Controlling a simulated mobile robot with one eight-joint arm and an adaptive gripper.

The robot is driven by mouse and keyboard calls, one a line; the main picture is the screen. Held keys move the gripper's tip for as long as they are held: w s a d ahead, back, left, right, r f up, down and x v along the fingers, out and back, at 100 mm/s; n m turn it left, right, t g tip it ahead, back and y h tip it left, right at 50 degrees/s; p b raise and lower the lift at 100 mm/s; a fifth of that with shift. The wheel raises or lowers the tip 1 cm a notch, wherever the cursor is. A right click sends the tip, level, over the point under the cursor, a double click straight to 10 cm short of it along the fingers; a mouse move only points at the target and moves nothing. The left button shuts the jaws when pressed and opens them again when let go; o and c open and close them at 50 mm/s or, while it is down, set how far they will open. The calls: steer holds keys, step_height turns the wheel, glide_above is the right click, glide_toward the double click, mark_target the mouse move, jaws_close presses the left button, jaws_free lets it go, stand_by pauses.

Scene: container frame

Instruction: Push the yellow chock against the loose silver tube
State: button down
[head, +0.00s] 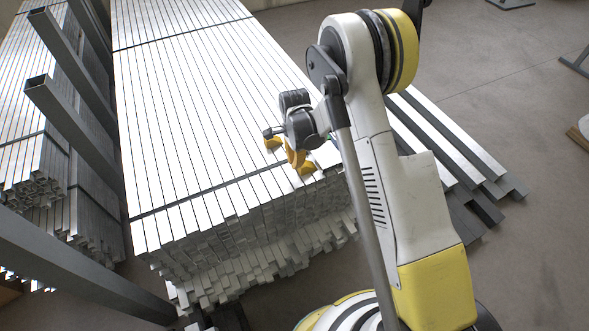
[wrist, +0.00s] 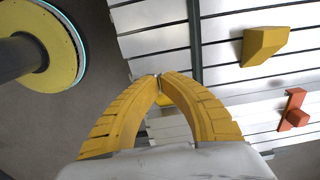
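The yellow chock (wrist: 262,45) is a wedge-shaped block on the silver tubes at the upper right of the wrist view. In the head view a yellow block (head: 272,143) lies on the stack just left of my gripper (head: 297,158). My gripper (wrist: 160,78) has two curved yellow fingers whose tips meet, with no chock between the tips. It is apart from the chock. A small yellow patch shows between the fingers below the tips; I cannot tell what it is. Silver tubes (wrist: 245,116) lie below the chock in the wrist view; I cannot tell which is loose.
An orange-red block (wrist: 294,112) sits on the tubes at the lower right of the wrist view. A dark strap (wrist: 195,40) crosses the stack. Dark upright posts (head: 62,112) stand at the left. More tubes (head: 455,160) lie right of my arm. Bare floor (head: 500,90) shows beyond.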

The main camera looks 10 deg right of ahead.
mark_target(306, 177)
step_height(306, 177, up, 7)
steer(key=s+d+n+p, duration=0.2)
steer(key=s+n+p, duration=0.4)
steer(key=n, duration=0.5)
steer(key=shift+n, duration=0.4)
steer(key=f+b, duration=0.2)
steer(key=f, duration=0.1)
steer(key=w+f+b, duration=0.1)
steer(key=f+b, duration=0.1)
steer(key=f, duration=0.2)
steer(key=d+f+b, duration=0.1)
steer(key=f+b, duration=0.1)
steer(key=f, duration=0.2)
steer(key=shift+w+f+b, duration=0.25)
steer(key=shift+w+b, duration=0.05)
steer(key=shift+w, duration=0.05)
steer(key=shift+w+d+r, duration=0.15)
steer(key=shift+w, duration=0.4)
steer(key=shift+w+d, duration=0.2)
steer(key=shift+w, duration=0.65)
